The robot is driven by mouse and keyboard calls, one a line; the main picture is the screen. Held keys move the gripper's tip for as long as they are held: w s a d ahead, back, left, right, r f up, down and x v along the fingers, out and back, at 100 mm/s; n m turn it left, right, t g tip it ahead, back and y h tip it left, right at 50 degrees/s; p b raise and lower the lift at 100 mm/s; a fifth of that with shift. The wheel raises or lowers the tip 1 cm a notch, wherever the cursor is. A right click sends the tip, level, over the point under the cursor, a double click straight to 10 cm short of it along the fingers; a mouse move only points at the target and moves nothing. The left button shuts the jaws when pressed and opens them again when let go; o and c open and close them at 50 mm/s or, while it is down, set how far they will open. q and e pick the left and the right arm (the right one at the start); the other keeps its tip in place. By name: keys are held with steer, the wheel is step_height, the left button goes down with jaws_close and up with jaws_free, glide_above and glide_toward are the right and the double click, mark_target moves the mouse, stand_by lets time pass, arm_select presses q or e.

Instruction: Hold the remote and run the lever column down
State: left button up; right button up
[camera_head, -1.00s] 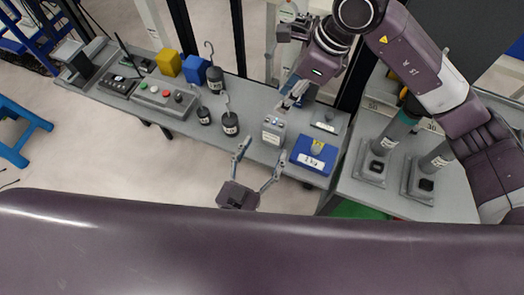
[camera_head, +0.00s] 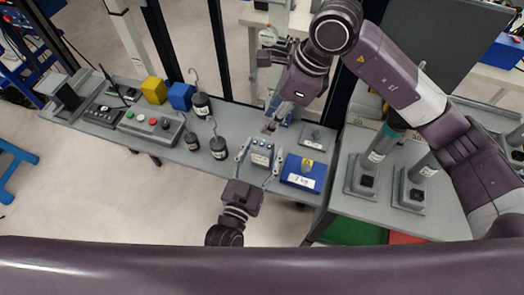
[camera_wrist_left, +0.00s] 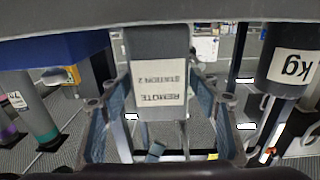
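The remote (camera_head: 262,152) is a small grey box with buttons on top, upright on the grey bench. Its label reads "REMOTE STATION 2" in the left wrist view (camera_wrist_left: 160,85). My left gripper (camera_head: 259,160) is open, with one finger on each side of the remote; gaps show between it and the fingers (camera_wrist_left: 160,120). My right gripper (camera_head: 271,125) points down just behind the remote; its finger gap is too small to judge. Two grey columns on square bases, one with a teal collar (camera_head: 384,142) and one plain (camera_head: 422,170), stand on the right table. I cannot tell which is the lever column.
A blue block labelled with a weight (camera_head: 301,181) lies right of the remote. Black hooked weights (camera_head: 218,147) stand to its left. A button panel (camera_head: 152,126), a yellow cube (camera_head: 153,90) and a blue cube (camera_head: 181,96) are further left. Dark posts rise behind the bench.

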arm_select(q)
steer(key=c, duration=1)
arm_select(e)
jaws_close()
stand_by(0.5)
